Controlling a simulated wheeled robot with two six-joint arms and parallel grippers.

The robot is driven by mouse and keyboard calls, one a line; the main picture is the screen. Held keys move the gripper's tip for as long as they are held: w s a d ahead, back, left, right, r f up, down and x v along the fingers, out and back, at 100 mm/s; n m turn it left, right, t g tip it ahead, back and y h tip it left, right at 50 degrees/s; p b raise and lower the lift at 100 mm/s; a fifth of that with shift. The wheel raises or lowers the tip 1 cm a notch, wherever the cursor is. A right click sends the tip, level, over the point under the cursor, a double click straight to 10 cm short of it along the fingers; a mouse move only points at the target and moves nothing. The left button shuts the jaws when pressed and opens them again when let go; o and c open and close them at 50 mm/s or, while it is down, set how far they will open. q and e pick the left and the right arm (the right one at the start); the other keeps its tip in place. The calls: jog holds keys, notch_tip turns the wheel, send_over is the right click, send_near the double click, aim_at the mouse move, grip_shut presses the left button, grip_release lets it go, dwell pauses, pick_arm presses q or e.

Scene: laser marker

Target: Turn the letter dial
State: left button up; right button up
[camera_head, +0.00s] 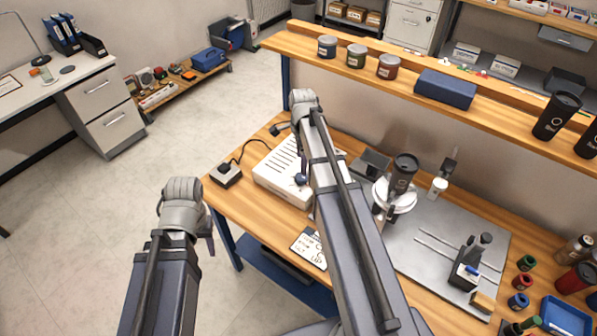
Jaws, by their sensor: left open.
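A white machine box (280,175) with dark slots on its top stands at the left end of the wooden bench. A small dark blue knob (301,179) shows over the box, partly beside my arm; I cannot tell whether it is the letter dial. My left gripper (209,238) hangs below its raised wrist at the lower left, open, mostly hidden, and apart from the bench things. My right arm crosses the middle of the view, its raised end above the white box. Its gripper fingers cannot be made out. The arm hides part of the box.
A small switch box (226,174) with a cable sits at the bench's left edge. A lettered card (309,247) lies at the front. The floor at left is clear.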

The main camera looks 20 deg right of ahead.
aim_at(301, 176)
jog(key=shift+w+f+b, duration=0.1)
jog(key=shift+f+b, duration=0.4)
jog(key=shift+f, duration=0.2)
notch_tip(301, 176, down, 6)
jog(key=b, duration=0.6)
jog(key=shift+f, duration=0.25)
jog(key=shift+r, duration=0.1)
grip_shut()
